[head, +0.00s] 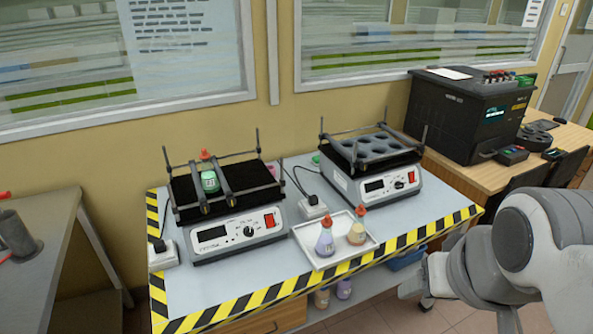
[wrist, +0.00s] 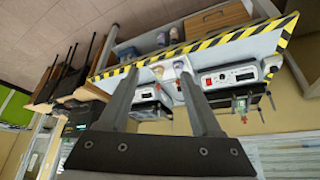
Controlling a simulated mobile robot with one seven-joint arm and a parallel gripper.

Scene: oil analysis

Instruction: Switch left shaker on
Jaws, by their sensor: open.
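The left shaker (head: 225,205) stands on the left of the striped-edge table in the head view. Its front panel has a display, a knob and a red rocker switch (head: 269,220) at the right end. A green bottle (head: 210,181) with a red cap is held between bars on its black platform. In the wrist view, which is upside down, the left shaker (wrist: 228,82) is at the right, with its red switch (wrist: 207,82). My gripper (wrist: 158,72) is open and empty, its fingers pointing toward the table, apart from the shaker. The switch's position is too small to tell.
The right shaker (head: 375,175) has a platform with round holes. A white tray (head: 322,262) with two red-capped bottles sits between the shakers, near the front. Power adapters (head: 163,255) and cables lie beside them. A black machine (head: 470,115) stands on the desk at right.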

